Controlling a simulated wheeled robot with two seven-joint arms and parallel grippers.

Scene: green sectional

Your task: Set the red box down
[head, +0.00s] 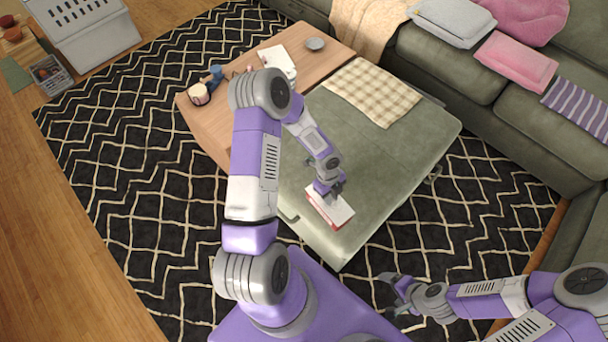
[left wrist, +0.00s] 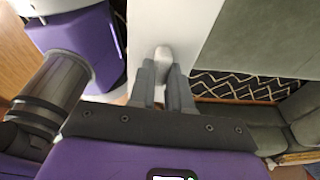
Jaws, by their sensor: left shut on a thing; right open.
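The red box (head: 338,214) shows a pale top and red edges in the head view, over the front corner of the green ottoman (head: 399,158). My left gripper (head: 331,192) is at the far edge of the box and is shut on it. I cannot tell whether the box touches the ottoman. In the left wrist view, the fingers of my left gripper (left wrist: 163,90) meet around a small pale part, with a large pale surface beyond them. My right gripper (head: 394,294) is open and empty above the rug, right of my base.
A checkered cloth (head: 373,91) lies on the ottoman's far part. A wooden table (head: 221,121) with cups, a bowl and papers stands to its left. A green sectional (head: 455,65) with cushions and blankets borders the back and right. The patterned rug (head: 130,150) surrounds them.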

